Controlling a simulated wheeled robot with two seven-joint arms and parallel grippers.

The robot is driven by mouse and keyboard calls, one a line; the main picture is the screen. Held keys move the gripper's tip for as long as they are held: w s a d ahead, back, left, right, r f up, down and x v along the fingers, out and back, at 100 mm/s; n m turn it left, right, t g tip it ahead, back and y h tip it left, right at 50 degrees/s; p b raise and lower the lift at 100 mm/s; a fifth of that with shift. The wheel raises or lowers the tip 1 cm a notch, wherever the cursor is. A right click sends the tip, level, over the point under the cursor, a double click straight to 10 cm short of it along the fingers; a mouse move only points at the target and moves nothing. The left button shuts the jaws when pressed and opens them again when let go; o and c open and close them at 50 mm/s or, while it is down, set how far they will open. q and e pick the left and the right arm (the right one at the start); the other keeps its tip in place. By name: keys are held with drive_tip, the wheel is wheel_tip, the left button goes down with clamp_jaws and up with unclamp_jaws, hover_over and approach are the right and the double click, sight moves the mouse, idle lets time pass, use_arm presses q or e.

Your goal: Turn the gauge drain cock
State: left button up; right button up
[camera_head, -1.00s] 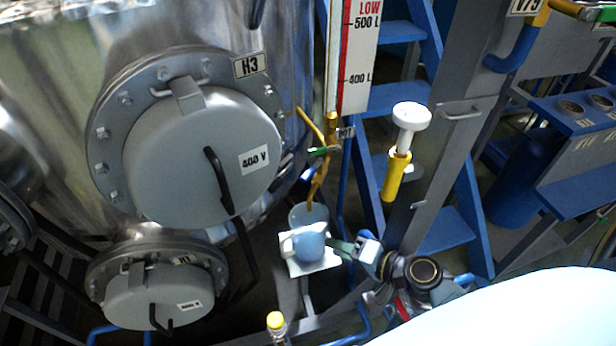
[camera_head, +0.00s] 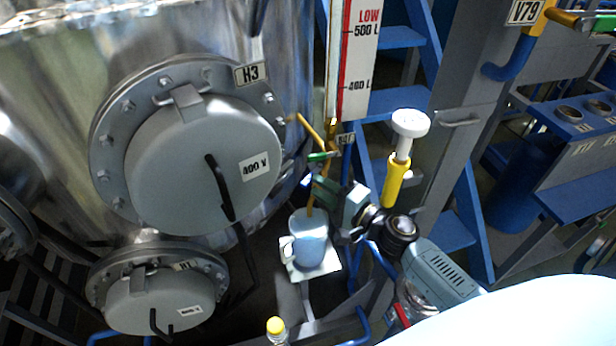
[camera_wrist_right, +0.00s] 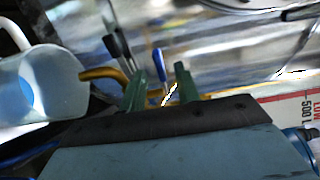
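My right gripper (camera_head: 311,183) is just below the handle, above a light-blue jug. In the right wrist view its two green fingers (camera_wrist_right: 160,86) stand apart with a clear gap between them. A blue-handled part (camera_wrist_right: 160,63) shows beyond the gap, and the cock's green handle cannot be made out there. The jug (camera_head: 309,239) stands on a small white platform under the brass outlet; it also shows in the right wrist view (camera_wrist_right: 40,85). My left gripper is not in view.
The steel vessel with a round grey hatch (camera_head: 190,165) fills the left. A yellow-and-white plunger-like part (camera_head: 400,160) stands close to the right of the cock. Blue steps (camera_head: 445,228) and a grey post are behind it. A yellow-capped bottle (camera_head: 276,327) is low in front.

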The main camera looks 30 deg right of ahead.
sight(308, 179)
drive_tip(key=shift+x, duration=2.2)
clamp_jaws()
